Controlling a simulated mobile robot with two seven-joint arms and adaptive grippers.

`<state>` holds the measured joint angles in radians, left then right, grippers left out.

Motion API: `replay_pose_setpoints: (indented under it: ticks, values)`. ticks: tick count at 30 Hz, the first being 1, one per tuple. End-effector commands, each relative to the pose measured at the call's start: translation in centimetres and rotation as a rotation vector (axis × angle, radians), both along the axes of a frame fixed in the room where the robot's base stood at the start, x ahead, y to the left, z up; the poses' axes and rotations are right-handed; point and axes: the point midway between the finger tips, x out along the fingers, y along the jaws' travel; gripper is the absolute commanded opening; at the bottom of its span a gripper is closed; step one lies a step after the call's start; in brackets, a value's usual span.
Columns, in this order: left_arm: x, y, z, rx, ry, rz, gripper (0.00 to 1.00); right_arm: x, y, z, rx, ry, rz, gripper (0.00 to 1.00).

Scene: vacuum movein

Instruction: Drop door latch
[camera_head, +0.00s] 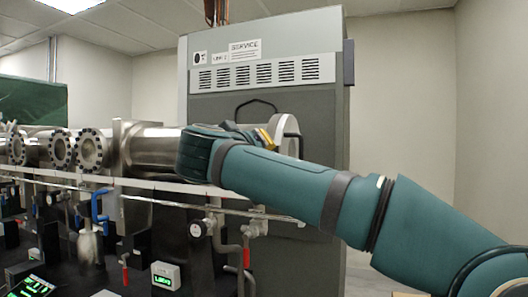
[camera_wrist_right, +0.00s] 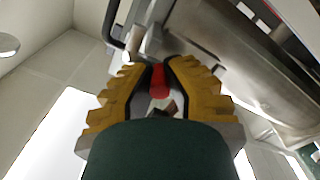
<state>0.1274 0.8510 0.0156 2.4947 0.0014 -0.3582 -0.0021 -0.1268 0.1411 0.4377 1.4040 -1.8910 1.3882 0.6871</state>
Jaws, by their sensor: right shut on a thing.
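My right arm comes in from the right in the head view and ends in my right gripper (camera_head: 270,136), mostly hidden behind its own wrist, at the end of the steel chamber (camera_head: 150,148). The round chamber door (camera_head: 282,124) stands just beyond the yellow fingers. In the right wrist view the yellow fingers of my right gripper (camera_wrist_right: 158,72) are closed around a red piece (camera_wrist_right: 159,84), which appears to be the door latch. Its far end is hidden. A dark bar handle (camera_wrist_right: 109,25) shows beyond the fingers. My left gripper is out of view.
A tall grey service cabinet (camera_head: 265,90) stands behind the chamber. Flanged ports (camera_head: 90,150), a rail, pipes and valves with red and blue handles lie left and below. A small green display (camera_head: 165,276) is at the bottom. The right wall side is open.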

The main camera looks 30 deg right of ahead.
Motion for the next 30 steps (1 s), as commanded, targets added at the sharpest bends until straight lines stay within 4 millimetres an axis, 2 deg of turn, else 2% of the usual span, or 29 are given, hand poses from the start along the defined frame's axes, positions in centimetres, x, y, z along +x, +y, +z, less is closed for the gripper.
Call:
replay_pose_setpoints:
  ticks: [17,18,21,30]
  values:
    - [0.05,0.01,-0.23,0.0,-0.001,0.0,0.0,0.48,-0.06,0.03,0.021,-0.027,-0.001,0.0]
    - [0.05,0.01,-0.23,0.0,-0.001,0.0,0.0,0.48,-0.06,0.03,0.021,-0.027,-0.001,0.15]
    - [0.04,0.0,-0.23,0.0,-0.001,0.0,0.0,0.49,-0.05,0.01,0.02,-0.026,-0.001,0.47]
    - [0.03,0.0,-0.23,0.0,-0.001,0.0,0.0,0.48,0.05,-0.04,0.02,-0.025,0.001,0.47]
